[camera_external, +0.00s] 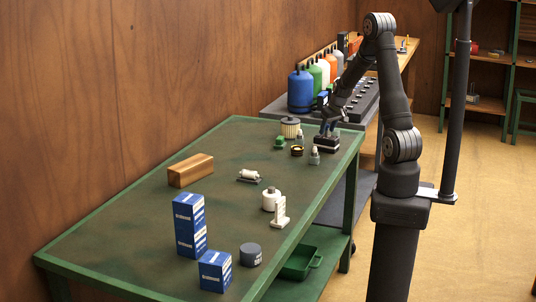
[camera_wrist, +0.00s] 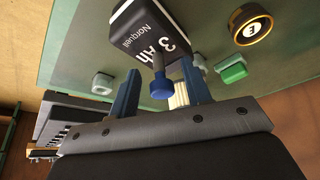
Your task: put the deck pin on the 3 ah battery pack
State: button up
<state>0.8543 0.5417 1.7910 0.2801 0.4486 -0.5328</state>
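The 3 Ah battery pack (camera_wrist: 140,32) is a black block with white lettering. In the external view the black pack (camera_external: 327,144) lies near the far right corner of the green table, below my gripper (camera_external: 330,126). The deck pin (camera_wrist: 161,84) has a blue head and a grey shank. It shows between the two blue fingers of my gripper (camera_wrist: 158,88), its shank pointing at the pack and seeming to meet it. Gaps show between the pin head and both fingers, so my gripper looks open around it. The exact contact of shank and pack is hard to tell.
Close to the pack are a black disc with a gold rim (camera_wrist: 251,25), a green piece (camera_wrist: 232,70), a pale ribbed cylinder (camera_external: 290,127) and a grey bottle (camera_external: 314,156). Blue boxes (camera_external: 190,225) and a wooden block (camera_external: 190,170) stand farther toward the front.

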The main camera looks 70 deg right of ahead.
jog(key=shift+r, duration=0.5)
jog(key=v, duration=1.1)
jog(key=shift+s+a+r, duration=0.1)
jog(key=shift+r, duration=0.05)
jog(key=x, duration=1.2)
jog(key=shift+f, duration=0.25)
jog(key=shift+r, duration=0.2)
jog(key=shift+r, duration=0.1)
